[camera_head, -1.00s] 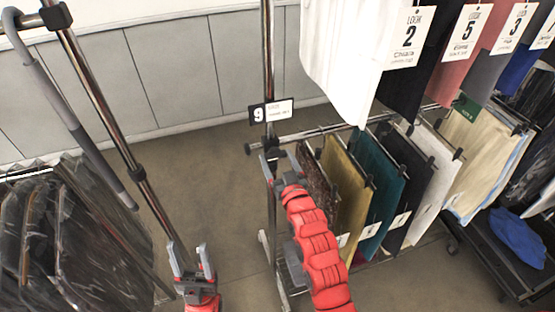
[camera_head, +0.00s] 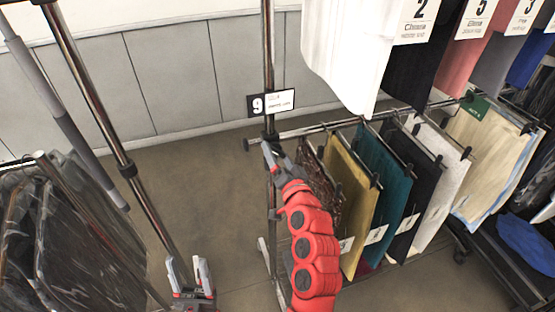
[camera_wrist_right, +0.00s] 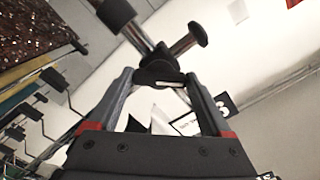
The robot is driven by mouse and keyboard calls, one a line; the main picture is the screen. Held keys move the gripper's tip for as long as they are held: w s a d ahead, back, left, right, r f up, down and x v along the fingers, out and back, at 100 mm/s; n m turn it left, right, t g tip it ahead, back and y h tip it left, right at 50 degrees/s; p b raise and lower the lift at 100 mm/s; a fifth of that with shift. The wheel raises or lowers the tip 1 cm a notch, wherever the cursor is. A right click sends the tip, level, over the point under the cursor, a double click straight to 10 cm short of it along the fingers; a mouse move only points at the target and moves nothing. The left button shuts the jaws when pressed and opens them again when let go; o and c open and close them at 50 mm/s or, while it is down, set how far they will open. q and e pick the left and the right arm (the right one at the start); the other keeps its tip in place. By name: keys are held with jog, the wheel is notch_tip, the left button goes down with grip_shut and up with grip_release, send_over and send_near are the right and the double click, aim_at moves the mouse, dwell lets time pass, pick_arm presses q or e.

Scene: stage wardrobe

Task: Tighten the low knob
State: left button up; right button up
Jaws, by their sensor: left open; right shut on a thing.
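The low knob (camera_wrist_right: 158,74) is a small black piece on the chrome rack post, at the height of the lower rail. It shows between my right fingertips in the right wrist view. In the head view my right gripper (camera_head: 272,152) is at that post (camera_head: 268,75), just below the number 9 tag, and hides the knob. My right gripper (camera_wrist_right: 160,82) is shut on the knob. My left gripper (camera_head: 192,272) is open and empty at the bottom of the head view, close to the left rack's slanted post (camera_head: 95,110).
The lower rail (camera_head: 320,128) carries several hanging garments right of the post; its black end cap (camera_wrist_right: 198,33) juts out near my right fingers. White clothing (camera_head: 345,50) hangs above. Dark bagged garments (camera_head: 65,240) fill the lower left. The floor (camera_head: 205,190) between the racks is clear.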

jog(key=m, duration=0.4)
jog(key=shift+d, duration=0.1)
jog(key=m, duration=0.5)
dwell(0.4)
jog(key=o, duration=1.2)
jog(key=shift+c, duration=0.2)
